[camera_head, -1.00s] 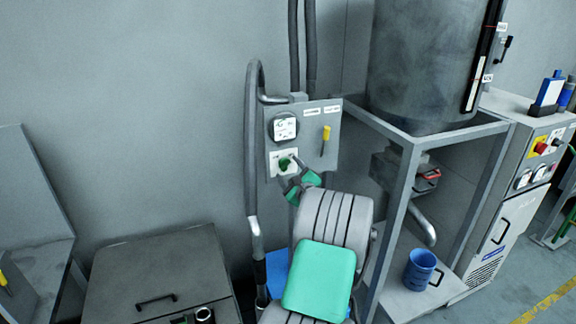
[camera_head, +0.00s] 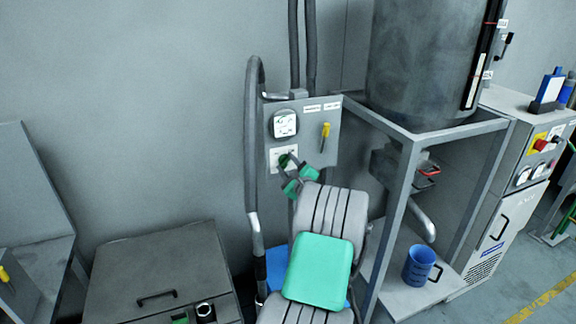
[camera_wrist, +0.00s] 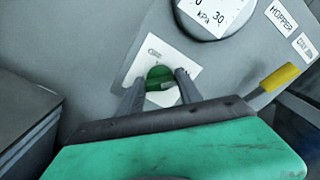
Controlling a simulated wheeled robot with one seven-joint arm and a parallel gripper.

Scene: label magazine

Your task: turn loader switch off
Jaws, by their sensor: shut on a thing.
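The loader switch is a green knob (camera_head: 283,160) on a white plate, low on the grey wall panel (camera_head: 310,150). In the wrist view the knob (camera_wrist: 160,76) sits between the two dark fingers of my gripper (camera_wrist: 158,84). My gripper (camera_head: 289,164) reaches the panel from below right and is shut on the knob. The fingers flank it left and right. The fingers hide part of the knob and plate, and the small print on the plate is too blurred to read, so I cannot tell the switch position.
Above the switch is a round gauge (camera_head: 285,125). A yellow-handled lever (camera_head: 325,131) is close to its right. A grey hose (camera_head: 252,150) runs down the panel's left side. A metal frame (camera_head: 404,180) with a hopper (camera_head: 420,70) stands to the right, with a blue mug (camera_head: 418,265) on its shelf.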

